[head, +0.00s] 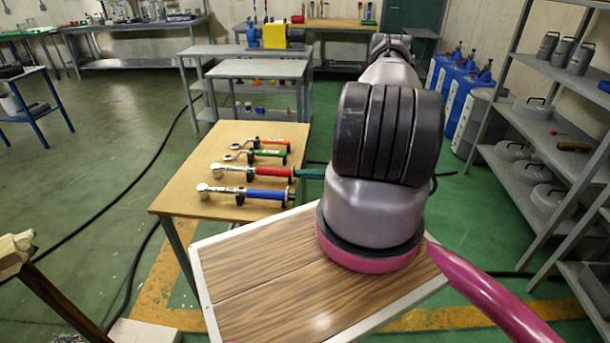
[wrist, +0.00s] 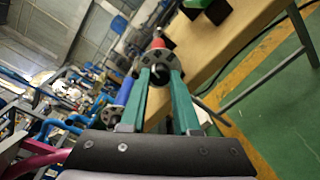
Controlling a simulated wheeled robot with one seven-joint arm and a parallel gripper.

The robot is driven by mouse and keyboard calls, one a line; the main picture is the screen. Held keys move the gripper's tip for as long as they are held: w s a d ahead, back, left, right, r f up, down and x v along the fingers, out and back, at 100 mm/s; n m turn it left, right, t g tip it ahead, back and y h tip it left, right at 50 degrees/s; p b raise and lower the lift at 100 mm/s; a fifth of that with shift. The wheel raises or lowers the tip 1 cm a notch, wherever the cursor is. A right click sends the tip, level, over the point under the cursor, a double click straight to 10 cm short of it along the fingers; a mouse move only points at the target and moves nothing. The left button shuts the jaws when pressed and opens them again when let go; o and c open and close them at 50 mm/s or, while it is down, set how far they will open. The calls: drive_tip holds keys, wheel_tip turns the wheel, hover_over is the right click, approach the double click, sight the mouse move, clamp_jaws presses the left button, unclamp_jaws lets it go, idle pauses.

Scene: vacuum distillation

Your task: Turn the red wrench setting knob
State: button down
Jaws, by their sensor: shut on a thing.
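The red wrench (head: 262,171) lies in a row of wrenches on the wooden table, its silver head to the left and its handle end to the right. Its red handle also shows in the wrist view (wrist: 158,43), behind a dark ring-shaped setting knob (wrist: 152,63) at the handle end. My gripper (wrist: 161,77) has its two teal fingers closed on either side of this knob. In the head view, the teal fingers (head: 308,173) reach the handle end from the right; the knob there is too small to make out clearly. My arm hides the rest of the gripper.
A blue wrench (head: 255,194) lies in front of the red one. A green wrench (head: 262,154) and an orange wrench (head: 269,141) lie behind it. They rest on dark holders on the wooden table (head: 185,205). Shelving (head: 540,170) stands at the right.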

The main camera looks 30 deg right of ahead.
drive_tip(key=shift+n, duration=1)
drive_tip(key=shift+f, duration=0.1)
drive_tip(key=c, duration=0.6)
unclamp_jaws()
drive_tip(key=shift+c, duration=0.2)
drive_tip(key=v, duration=1.1)
